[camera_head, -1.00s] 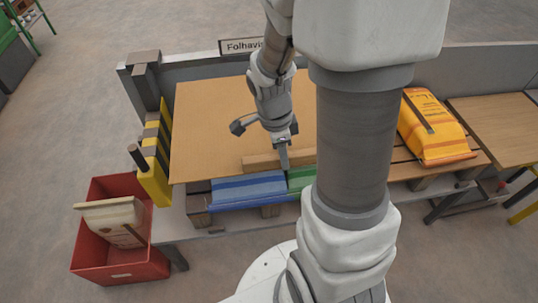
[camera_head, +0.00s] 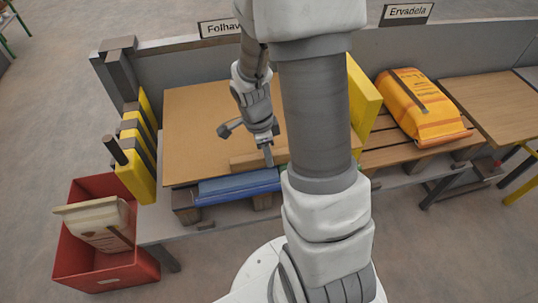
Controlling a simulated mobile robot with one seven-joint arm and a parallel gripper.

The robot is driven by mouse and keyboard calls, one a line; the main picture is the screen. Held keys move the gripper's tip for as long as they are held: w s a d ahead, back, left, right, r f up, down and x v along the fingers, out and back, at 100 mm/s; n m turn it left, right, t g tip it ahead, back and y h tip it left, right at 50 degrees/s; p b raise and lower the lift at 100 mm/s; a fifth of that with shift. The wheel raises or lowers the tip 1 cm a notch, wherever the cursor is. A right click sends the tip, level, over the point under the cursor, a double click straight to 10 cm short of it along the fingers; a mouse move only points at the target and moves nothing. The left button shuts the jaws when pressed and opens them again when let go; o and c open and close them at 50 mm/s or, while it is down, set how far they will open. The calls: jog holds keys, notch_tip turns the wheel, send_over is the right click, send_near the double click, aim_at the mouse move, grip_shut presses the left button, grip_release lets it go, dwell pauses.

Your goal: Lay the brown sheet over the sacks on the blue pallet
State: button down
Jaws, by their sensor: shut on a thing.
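The brown sheet (camera_head: 205,125) spreads flat at the left part of the bench, with a wooden bar (camera_head: 243,161) along its front edge. My gripper (camera_head: 268,156) points down at this bar and is shut on it. A blue sack-like thing (camera_head: 238,186) shows below the sheet's front edge. Dark wooden pallet parts (camera_head: 186,208) show under it; I cannot see blue paint on them. Whatever lies under the sheet is hidden. My arm hides the sheet's right side.
A yellow panel (camera_head: 363,98) stands right of my arm. Yellow-and-black posts (camera_head: 135,165) stand at the left. An orange sack (camera_head: 420,105) lies on a wooden pallet (camera_head: 385,155) at the right. A red crate (camera_head: 105,275) with a pale sack (camera_head: 100,222) stands front left.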

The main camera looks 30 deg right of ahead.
jog(key=shift+w+d+f+b, duration=0.1)
jog(key=shift+w+f+b, duration=0.35)
jog(key=shift+f, duration=0.25)
jog(key=shift+w+d+f+b, duration=0.15)
jog(key=shift+w+f+b, duration=0.3)
jog(key=shift+f, duration=0.3)
jog(key=shift+w+d+f+b, duration=0.1)
jog(key=shift+w+f+b, duration=0.35)
jog(key=shift+f, duration=0.25)
jog(key=shift+s, duration=0.1)
jog(key=c, duration=0.6)
grip_release()
jog(key=shift+r, duration=0.15)
jog(key=r+p, duration=0.1)
jog(key=r, duration=0.4)
jog(key=a+r+p, duration=0.1)
jog(key=r, duration=0.5)
jog(key=a+r+p, duration=0.1)
jog(key=r, duration=0.5)
jog(key=shift+w+a+p, duration=0.25)
jog(key=shift+w+p, duration=0.1)
jog(key=shift+p, duration=0.05)
